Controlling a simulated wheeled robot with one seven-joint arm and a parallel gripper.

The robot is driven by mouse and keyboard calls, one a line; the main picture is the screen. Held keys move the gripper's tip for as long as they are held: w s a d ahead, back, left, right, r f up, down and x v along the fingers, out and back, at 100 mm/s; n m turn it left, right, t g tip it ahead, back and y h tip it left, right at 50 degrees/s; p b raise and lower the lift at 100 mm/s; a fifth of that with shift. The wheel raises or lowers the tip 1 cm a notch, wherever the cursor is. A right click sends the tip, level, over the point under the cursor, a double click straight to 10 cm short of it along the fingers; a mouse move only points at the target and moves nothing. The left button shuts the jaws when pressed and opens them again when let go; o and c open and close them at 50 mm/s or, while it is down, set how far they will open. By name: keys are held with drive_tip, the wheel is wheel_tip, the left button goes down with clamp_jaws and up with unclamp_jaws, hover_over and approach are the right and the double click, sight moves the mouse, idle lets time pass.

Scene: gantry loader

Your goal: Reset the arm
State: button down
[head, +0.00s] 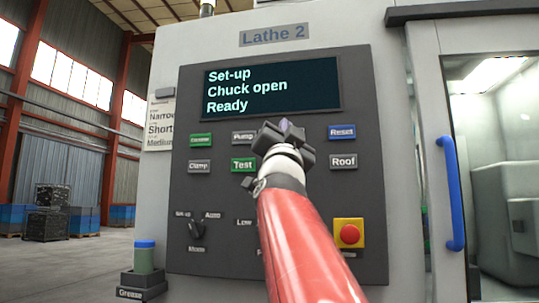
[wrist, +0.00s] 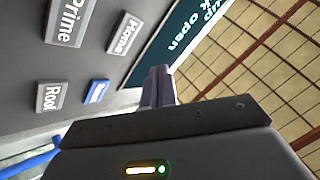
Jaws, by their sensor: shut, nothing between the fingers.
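My gripper (head: 285,128) is up in front of the lathe's control panel (head: 375,215), just below the screen (head: 271,88), at the end of my red arm. Its fingers also show in the wrist view (wrist: 158,86), together and with nothing between them. The screen reads "Set-up, Chuck open, Ready". My gripper and arm hide part of the panel's middle. I cannot tell whether the fingertips touch the panel.
Around my gripper are the blue Reset button (head: 342,132), the Roof button (head: 343,162) and the green Test button (head: 243,165). A red emergency button (head: 349,234) sits lower right. A blue door handle (head: 450,193) stands out at right. Open floor (head: 70,270) lies at left.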

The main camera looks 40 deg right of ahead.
drive_tip(key=w+a+f+n+g+y, duration=0.15)
drive_tip(key=a+f+n+y, duration=0.3)
drive_tip(key=f, duration=0.65)
drive_tip(key=w+a+f+n+g+y, duration=0.1)
drive_tip(key=w+a+f+n+y, duration=0.15)
drive_tip(key=a+f+y, duration=0.55)
drive_tip(key=w+a+f+n+g+y, duration=0.1)
drive_tip(key=a+f+n+y, duration=0.3)
drive_tip(key=f, duration=0.9)
drive_tip(key=s+a+f+n+g, duration=0.1)
drive_tip(key=s+a+f+g, duration=0.1)
drive_tip(key=s+f, duration=0.4)
drive_tip(key=s+a+f+n+g+y, duration=0.1)
drive_tip(key=s+f+g, duration=0.4)
drive_tip(key=f, duration=0.9)
drive_tip(key=s+a+f+n+g+y, duration=0.1)
drive_tip(key=s+a+f+n+g, duration=0.2)
drive_tip(key=f, duration=0.7)
drive_tip(key=s+a, duration=0.2)
drive_tip(key=s, duration=0.2)
drive_tip(key=shift+s+f, duration=0.25)
drive_tip(key=shift+g, duration=0.25)
